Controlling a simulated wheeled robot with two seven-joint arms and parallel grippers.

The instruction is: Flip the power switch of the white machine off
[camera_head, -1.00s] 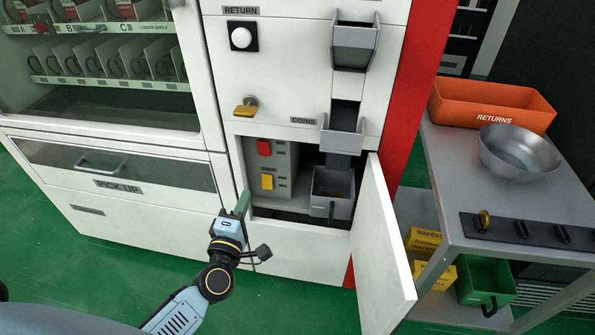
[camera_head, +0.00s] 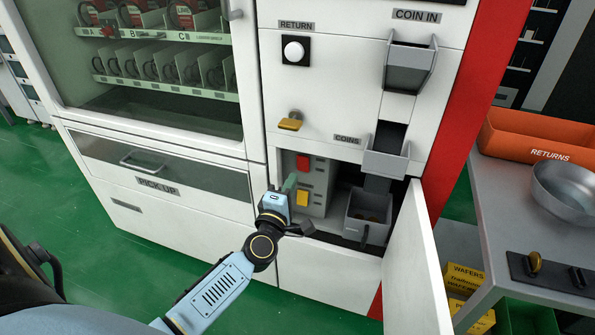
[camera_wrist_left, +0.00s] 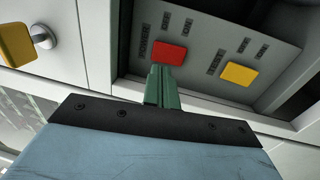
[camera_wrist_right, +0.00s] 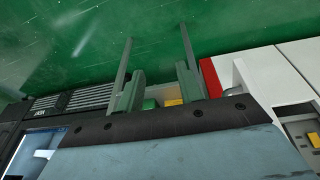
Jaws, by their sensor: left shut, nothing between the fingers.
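The white machine (camera_head: 215,170) fills the middle of the head view, with its lower compartment open. Inside is a grey panel with a red power switch (camera_head: 303,162) and a yellow switch (camera_head: 302,198) below it. The left wrist view shows the red switch (camera_wrist_left: 170,53) close up and the yellow one (camera_wrist_left: 239,74) to its right. I cannot tell which way the red switch is set. My left gripper (camera_head: 290,182) is shut and empty, its tips right at the red switch's edge; contact is unclear. My right gripper (camera_wrist_right: 158,70) is open and empty, away from the panel.
The compartment's white door (camera_head: 416,265) stands open on the right. A coin bin (camera_head: 368,217) sits beside the panel. A yellow-handled knob (camera_head: 290,122) sticks out above the opening. A grey table (camera_head: 500,225) with an orange bin (camera_head: 530,140) and metal bowl (camera_head: 565,190) stands at right.

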